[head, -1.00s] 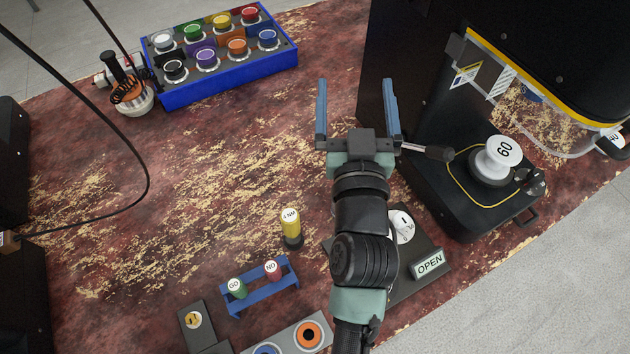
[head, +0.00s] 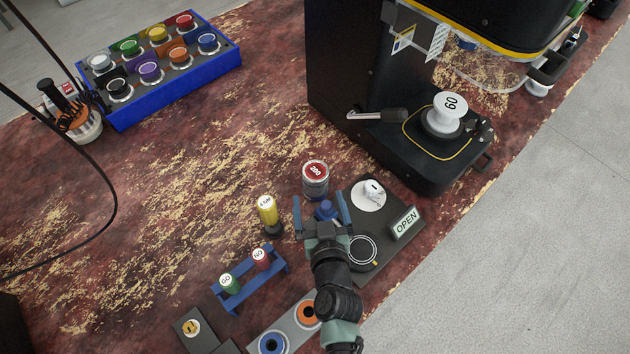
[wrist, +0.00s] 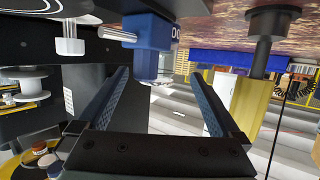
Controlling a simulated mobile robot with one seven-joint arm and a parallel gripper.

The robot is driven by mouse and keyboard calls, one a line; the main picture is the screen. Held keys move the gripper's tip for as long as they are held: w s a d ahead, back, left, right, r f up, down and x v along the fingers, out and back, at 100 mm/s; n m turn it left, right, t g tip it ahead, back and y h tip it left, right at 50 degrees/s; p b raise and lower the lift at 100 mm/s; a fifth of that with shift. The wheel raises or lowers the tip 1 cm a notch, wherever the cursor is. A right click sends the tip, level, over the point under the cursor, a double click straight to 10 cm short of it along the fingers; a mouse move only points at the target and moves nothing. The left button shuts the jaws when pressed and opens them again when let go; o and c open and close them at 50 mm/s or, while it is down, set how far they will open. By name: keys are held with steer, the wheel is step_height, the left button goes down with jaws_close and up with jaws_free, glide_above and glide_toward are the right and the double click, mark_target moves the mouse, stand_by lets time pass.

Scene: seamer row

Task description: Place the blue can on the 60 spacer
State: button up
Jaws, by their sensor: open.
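My gripper (head: 322,208) is open, low over the mat near the OPEN plate, far from both. A small blue fixture (head: 325,210) shows between its fingers; a blue block (wrist: 155,40) also shows there in the wrist view. I cannot tell whether the fingers touch it.
A red-topped 200 cylinder (head: 315,178) and a yellow cylinder (head: 268,212) stand close to my gripper. A blue rack (head: 248,282) holds GO and NO pieces. A lever (head: 378,115) sticks out left of the machine. The mat's middle left is clear.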

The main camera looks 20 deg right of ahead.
mark_target(317, 190)
steer(key=shift+f+b+x, duration=0.15)
steer(key=shift+b+x, duration=0.15)
steer(key=shift+x, duration=1.1)
steer(key=shift+f+b+x, duration=0.1)
steer(key=shift+b+x, duration=0.2)
steer(key=shift+x, duration=1.05)
steer(key=shift+s+d, duration=0.1)
steer(key=shift+c, duration=0.2)
steer(key=shift+r, duration=0.1)
steer(key=c, duration=1.4)
